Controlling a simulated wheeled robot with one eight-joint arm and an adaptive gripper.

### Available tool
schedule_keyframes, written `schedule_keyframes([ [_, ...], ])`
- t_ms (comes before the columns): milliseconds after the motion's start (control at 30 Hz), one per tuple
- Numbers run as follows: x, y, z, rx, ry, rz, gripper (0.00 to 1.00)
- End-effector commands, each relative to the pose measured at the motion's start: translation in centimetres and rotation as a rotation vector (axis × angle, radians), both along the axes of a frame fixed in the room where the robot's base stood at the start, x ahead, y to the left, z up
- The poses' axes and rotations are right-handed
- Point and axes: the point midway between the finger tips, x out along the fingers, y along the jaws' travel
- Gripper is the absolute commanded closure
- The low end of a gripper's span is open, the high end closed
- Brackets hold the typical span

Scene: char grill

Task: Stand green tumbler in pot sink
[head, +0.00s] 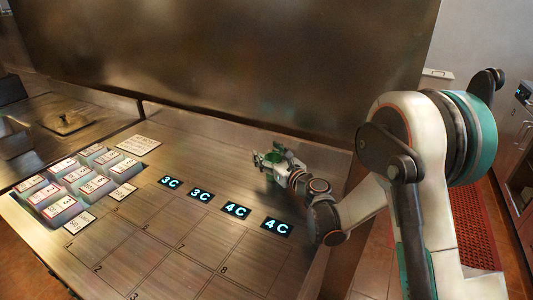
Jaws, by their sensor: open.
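My gripper (264,161) is open at the far right part of the steel counter, near the back panel. A small green thing (278,156), which looks like the green tumbler, shows right at the fingers. It is partly hidden by them, and I cannot tell whether it stands between them or just behind. A recessed basin (14,146) at the far left edge looks like the pot sink. It is only partly in view.
The steel counter (150,235) has numbered squares and a row of lit displays (235,210). Several labelled bins (82,180) stand at its left. A tall steel panel (230,60) closes off the back. The counter's middle is clear. A red mat (472,225) lies on the floor at right.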

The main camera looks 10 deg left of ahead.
Motion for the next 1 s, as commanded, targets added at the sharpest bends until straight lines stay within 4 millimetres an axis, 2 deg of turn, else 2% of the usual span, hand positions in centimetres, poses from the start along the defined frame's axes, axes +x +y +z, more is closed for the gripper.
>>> schedule_keyframes([
  [300, -4.8, -4.5, 0.2, 0.0, 0.0, -0.003, 0.39],
  [500, -7.2, -6.6, 0.1, 0.0, 0.0, -0.002, 0.39],
  [667, -8.1, -7.3, 0.1, 0.0, 0.0, -0.001, 0.39],
  [867, -8.3, -7.4, 0.1, 0.001, 0.001, -0.001, 0.39],
  [1000, -7.8, -8.3, 1.8, 0.06, 0.028, -0.037, 0.39],
])
